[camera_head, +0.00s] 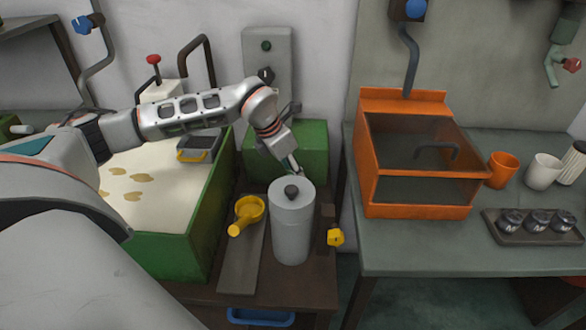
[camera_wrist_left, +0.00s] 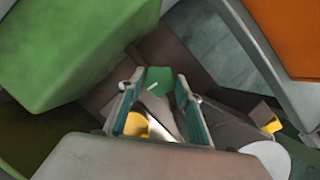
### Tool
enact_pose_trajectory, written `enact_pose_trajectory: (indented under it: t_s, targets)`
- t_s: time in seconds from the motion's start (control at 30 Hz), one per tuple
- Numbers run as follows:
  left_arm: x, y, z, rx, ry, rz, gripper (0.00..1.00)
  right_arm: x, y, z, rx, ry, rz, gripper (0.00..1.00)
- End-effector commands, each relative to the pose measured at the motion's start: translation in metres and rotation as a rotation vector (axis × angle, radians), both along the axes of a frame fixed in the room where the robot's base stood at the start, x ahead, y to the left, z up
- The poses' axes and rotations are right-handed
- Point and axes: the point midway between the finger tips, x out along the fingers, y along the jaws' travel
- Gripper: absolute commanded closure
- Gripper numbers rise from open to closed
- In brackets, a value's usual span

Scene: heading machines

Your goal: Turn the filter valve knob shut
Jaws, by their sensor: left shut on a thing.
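The filter is a grey canister (camera_head: 291,230) with a dark knob (camera_head: 291,191) on its lid, standing on the brown bench. My left gripper (camera_head: 296,168) reaches down just behind the canister's top, and its tips are partly hidden there. In the left wrist view, my left gripper (camera_wrist_left: 158,88) has its teal fingers on both sides of a green knob (camera_wrist_left: 158,79) with a small white mark. It is shut on this knob. The green knob cannot be made out in the head view. My right gripper is not in view.
A yellow scoop (camera_head: 247,213) lies left of the canister, and a yellow knob (camera_head: 335,237) sits at its right. A green box (camera_head: 301,150) stands behind. A green-walled tank (camera_head: 210,215) is at left. An orange box (camera_head: 415,211) stands on the right table.

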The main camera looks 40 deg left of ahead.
Motion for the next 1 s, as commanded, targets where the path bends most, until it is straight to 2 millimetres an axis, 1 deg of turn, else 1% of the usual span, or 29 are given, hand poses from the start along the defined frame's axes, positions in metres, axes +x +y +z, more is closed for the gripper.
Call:
enact_pose_trajectory:
  t_s: [0.03, 0.23, 0.43, 0.67, 1.0]
  targets:
    - [0.0, 0.001, 0.002, 0.0, 0.001, -0.035, 0.87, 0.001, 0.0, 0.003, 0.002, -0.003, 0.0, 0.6]
    - [0.001, 0.002, 0.002, -0.001, 0.0, -0.217, 0.87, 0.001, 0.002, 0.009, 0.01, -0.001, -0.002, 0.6]
    - [0.001, 0.003, 0.002, -0.001, 0.002, -0.407, 0.87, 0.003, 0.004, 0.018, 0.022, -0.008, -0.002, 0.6]
    - [0.003, 0.004, 0.002, -0.001, 0.002, -0.624, 0.87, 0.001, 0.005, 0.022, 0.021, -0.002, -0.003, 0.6]
    - [0.004, 0.004, 0.001, -0.001, 0.003, -0.946, 0.87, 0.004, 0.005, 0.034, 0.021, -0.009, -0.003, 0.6]
